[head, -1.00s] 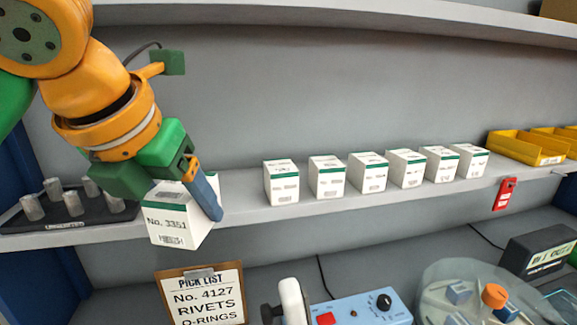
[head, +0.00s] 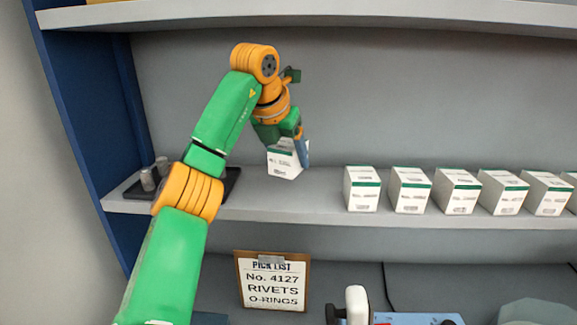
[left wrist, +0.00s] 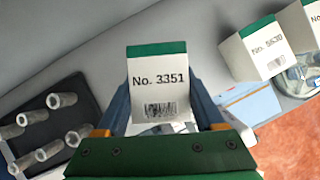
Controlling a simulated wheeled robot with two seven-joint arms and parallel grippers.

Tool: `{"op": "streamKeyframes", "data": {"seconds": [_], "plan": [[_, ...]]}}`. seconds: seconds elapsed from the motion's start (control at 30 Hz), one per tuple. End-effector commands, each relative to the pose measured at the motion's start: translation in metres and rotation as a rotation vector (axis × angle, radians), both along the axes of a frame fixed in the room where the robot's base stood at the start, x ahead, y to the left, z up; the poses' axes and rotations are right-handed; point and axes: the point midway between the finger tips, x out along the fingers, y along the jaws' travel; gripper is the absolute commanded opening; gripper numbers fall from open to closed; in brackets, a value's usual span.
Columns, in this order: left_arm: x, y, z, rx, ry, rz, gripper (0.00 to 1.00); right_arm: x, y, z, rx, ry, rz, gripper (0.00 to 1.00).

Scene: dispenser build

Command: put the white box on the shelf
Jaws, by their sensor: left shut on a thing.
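The white box (head: 284,163) has a green top edge. Its label reads No. 3351 in the left wrist view (left wrist: 158,88). My left gripper (head: 291,149) is shut on it, with one blue finger on each side in the wrist view. In the head view the box is over the shelf (head: 310,203), left of the box row. I cannot tell whether its base touches the shelf. My right gripper is not in view.
Several similar white boxes (head: 361,190) stand in a row to the right, with a gap between. A dark tray of grey cylinders (head: 232,184) lies to the left, partly behind my arm. A pick list clipboard (head: 272,282) stands below. An upper shelf (head: 330,14) runs above.

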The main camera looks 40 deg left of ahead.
Motion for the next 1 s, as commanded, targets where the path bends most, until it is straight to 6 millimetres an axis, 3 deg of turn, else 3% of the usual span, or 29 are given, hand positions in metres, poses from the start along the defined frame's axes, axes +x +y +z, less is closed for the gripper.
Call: {"op": "streamKeyframes", "data": {"seconds": [0.27, 0.37, 0.7, 0.73, 0.83, 1.0], "plan": [[-0.001, 0.001, -0.048, 0.002, 0.001, 0.001, 0.0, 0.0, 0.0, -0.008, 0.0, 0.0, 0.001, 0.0], [0.002, 0.002, -0.053, 0.001, -0.001, 0.001, 0.0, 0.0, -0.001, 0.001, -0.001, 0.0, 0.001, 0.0], [0.002, 0.002, -0.06, 0.0, -0.003, 0.001, 0.0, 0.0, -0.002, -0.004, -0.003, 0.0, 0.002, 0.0], [0.002, 0.002, -0.06, 0.0, -0.002, 0.001, 0.72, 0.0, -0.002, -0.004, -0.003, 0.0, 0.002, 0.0], [0.002, 0.002, -0.059, 0.0, -0.002, 0.001, 0.99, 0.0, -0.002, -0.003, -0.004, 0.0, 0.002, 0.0], [0.002, 0.002, -0.059, -0.001, -0.002, 0.0, 1.0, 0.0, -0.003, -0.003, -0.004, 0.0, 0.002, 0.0]]}}
